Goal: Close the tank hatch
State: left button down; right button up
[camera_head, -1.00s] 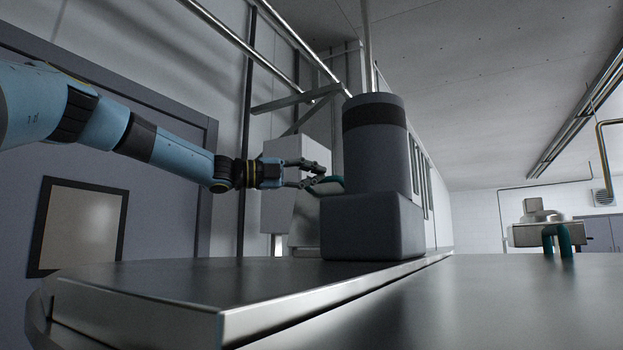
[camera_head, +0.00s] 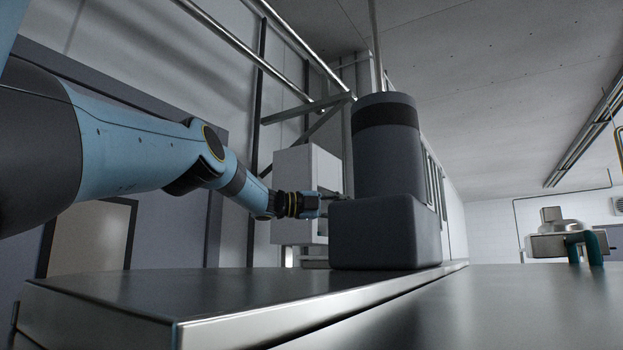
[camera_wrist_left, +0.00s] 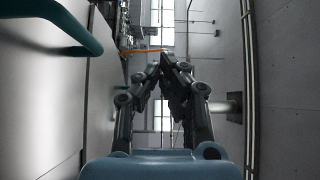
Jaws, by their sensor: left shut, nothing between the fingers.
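My left gripper (camera_head: 326,196) reaches in from the left, behind the dark block and cylinder on the metal top. Its fingertips are partly hidden there in the head view. In the left wrist view its fingers (camera_wrist_left: 164,62) converge, shut and empty. A teal bar-shaped handle (camera_wrist_left: 66,24) shows at the upper left of that view, apart from the fingers. It is by a pale, smooth panel (camera_wrist_left: 45,105), which may be the hatch; I cannot tell for sure. The handle is not visible near my gripper in the head view. My right gripper is not in view.
The dark block (camera_head: 385,235) with a tall cylinder (camera_head: 388,150) stands on the metal top (camera_head: 240,290) and blocks the view behind. A white box (camera_head: 298,165) is on the wall behind. Teal legs (camera_head: 584,247) stand far right. The front metal surface is clear.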

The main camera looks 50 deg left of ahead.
pick_arm(q)
jog(key=p, duration=0.1)
jog(key=w+f+n+g+p, duration=0.1)
jog(key=p, duration=0.1)
jog(key=shift+a+n+y, duration=0.2)
jog(key=shift+n+y, duration=0.1)
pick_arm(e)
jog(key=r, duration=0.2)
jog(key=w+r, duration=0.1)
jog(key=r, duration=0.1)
pick_arm(q)
jog(key=v, duration=1.2)
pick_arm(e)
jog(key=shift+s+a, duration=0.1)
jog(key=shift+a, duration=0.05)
pick_arm(q)
jog(key=shift+w, duration=0.1)
